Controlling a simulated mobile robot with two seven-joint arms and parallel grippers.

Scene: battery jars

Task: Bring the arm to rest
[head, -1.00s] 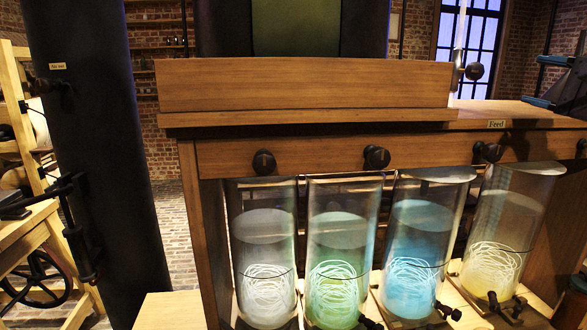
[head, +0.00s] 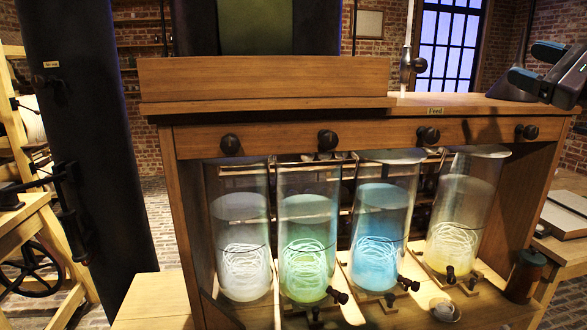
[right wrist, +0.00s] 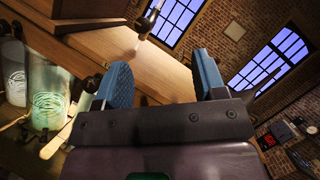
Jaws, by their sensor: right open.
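My right gripper (head: 531,66) is at the upper right of the head view, above the right end of the wooden cabinet top (head: 460,104). Its two blue-padded fingers stand apart with nothing between them; they also show in the right wrist view (right wrist: 164,82). My left gripper is in neither view. In the cabinet stand a whitish jar (head: 240,225), a green jar (head: 308,232), a blue jar (head: 380,225) and a yellow jar (head: 462,212), all upright. A round black knob (head: 328,140) and others like it line the beam above them.
A label reading "Feed" (head: 435,111) sits on the cabinet top near a thin upright rod (head: 406,45). A dark cylinder (head: 525,276) stands right of the jars. A black column (head: 85,140) rises at the left. The space around my right gripper looks free.

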